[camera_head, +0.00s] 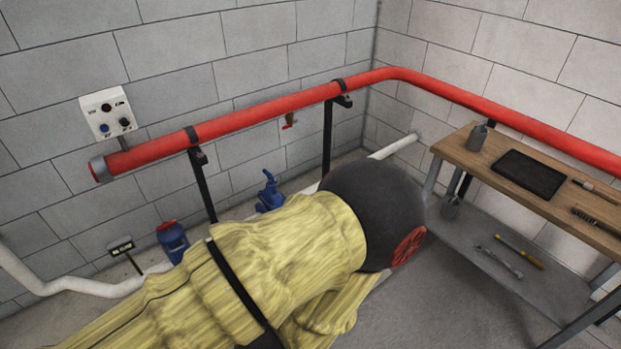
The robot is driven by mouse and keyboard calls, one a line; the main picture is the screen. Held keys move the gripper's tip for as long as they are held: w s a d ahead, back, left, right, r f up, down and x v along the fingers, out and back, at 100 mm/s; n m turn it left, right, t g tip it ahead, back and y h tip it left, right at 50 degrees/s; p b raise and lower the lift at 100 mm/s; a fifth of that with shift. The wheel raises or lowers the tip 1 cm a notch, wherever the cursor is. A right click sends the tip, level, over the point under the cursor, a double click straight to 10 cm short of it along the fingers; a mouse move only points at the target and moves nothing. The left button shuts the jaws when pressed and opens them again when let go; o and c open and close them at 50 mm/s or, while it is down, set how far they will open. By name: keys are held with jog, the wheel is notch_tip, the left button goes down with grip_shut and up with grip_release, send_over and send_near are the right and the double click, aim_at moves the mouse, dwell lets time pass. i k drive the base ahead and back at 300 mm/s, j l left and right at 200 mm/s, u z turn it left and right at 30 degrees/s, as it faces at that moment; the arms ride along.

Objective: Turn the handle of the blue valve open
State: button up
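The blue valve (268,192) stands low near the back wall, left of the picture's middle, on or beside the white pipe. A blue handle-like part sticks up at its top. It is small here, and I cannot tell how far the handle is turned. The yellow-sleeved arm with a dark rounded end, which looks like mine, fills the lower middle in front of the valve. It covers the floor and pipe just below the valve. My gripper does not show, so its distance from the valve cannot be seen.
A red pipe (262,116) on black posts runs along both walls above the valve. A white pipe (396,147) runs low. A wooden workbench (464,152) with tools is at right. Some grey floor (455,305) is clear.

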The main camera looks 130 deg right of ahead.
aim_at(270, 176)
jog(key=z, duration=4.7)
jog(key=i+j+z, duration=0.15)
jog(key=j+z, duration=0.2)
jog(key=i+j+z, duration=0.15)
jog(key=j+z, duration=0.55)
jog(key=i+j, duration=0.1)
jog(key=j, duration=0.5)
jog(key=i+j+z, duration=0.1)
jog(key=j, duration=0.45)
